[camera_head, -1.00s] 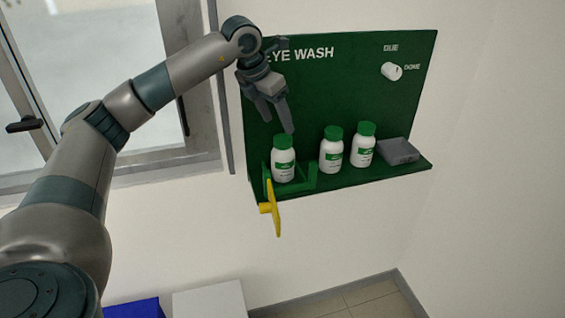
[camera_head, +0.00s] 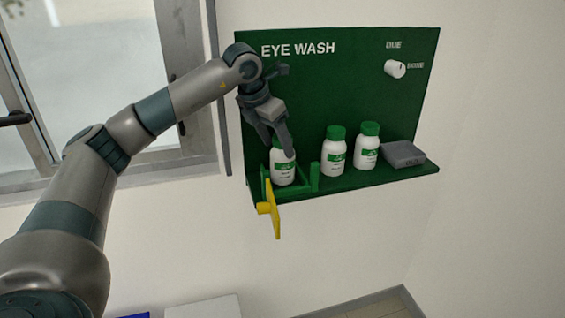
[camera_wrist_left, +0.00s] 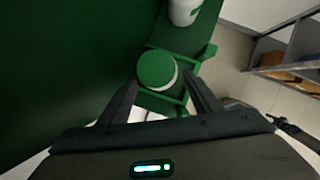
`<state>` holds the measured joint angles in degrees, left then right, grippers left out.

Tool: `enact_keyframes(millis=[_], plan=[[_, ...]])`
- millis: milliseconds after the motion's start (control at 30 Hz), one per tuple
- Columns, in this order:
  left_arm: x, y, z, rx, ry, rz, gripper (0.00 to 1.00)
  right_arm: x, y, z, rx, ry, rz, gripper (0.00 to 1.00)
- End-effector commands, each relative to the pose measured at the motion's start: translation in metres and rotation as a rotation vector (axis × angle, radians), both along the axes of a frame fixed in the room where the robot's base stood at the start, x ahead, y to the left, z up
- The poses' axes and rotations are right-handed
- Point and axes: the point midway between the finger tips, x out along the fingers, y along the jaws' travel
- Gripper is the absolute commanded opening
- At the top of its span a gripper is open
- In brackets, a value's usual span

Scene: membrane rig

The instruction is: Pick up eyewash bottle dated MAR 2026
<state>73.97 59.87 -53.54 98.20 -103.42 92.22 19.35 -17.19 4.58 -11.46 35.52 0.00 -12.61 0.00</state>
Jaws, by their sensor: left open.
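Three white eyewash bottles with green caps and green labels stand upright on the shelf of the green board (camera_head: 340,95). The left bottle (camera_head: 284,174) stands in a green holder (camera_head: 315,177); the middle bottle (camera_head: 333,155) and right bottle (camera_head: 367,152) stand free beside it. Their dates are too small to read. My left gripper (camera_head: 278,150) is open at the top of the left bottle and hides most of its cap. In the left wrist view, the left bottle's cap (camera_wrist_left: 157,70) shows between the spread fingers (camera_wrist_left: 161,82).
A yellow lever (camera_head: 275,210) hangs in front of the holder. A grey block (camera_head: 403,154) sits at the shelf's right end. A white knob (camera_head: 395,69) projects from the board. A window (camera_head: 80,90) is on the left.

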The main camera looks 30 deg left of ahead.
Motion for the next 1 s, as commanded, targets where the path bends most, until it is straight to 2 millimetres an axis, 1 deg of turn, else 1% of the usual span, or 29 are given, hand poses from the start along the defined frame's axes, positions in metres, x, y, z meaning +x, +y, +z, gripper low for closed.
enact_keyframes(millis=[167, 433, 767, 867, 1000], plan=[[0.001, 0.0, -0.002, 0.0, 0.001, 0.0, 0.58, 0.0, 0.0, 0.002, 0.0, 0.0, 0.0, 0.4], [0.008, -0.002, -0.02, 0.0, 0.003, 0.001, 0.58, 0.0, 0.0, 0.011, 0.0, 0.0, 0.0, 0.4], [0.008, -0.002, -0.022, 0.0, 0.001, 0.0, 0.58, 0.0, 0.001, 0.011, 0.001, 0.0, -0.001, 0.4], [0.009, -0.002, -0.024, 0.0, 0.001, 0.0, 0.58, 0.0, 0.001, 0.015, 0.001, 0.0, -0.001, 0.4], [0.012, -0.002, -0.034, 0.001, 0.003, 0.0, 0.58, 0.0, 0.001, 0.026, 0.001, 0.0, -0.001, 0.4]])
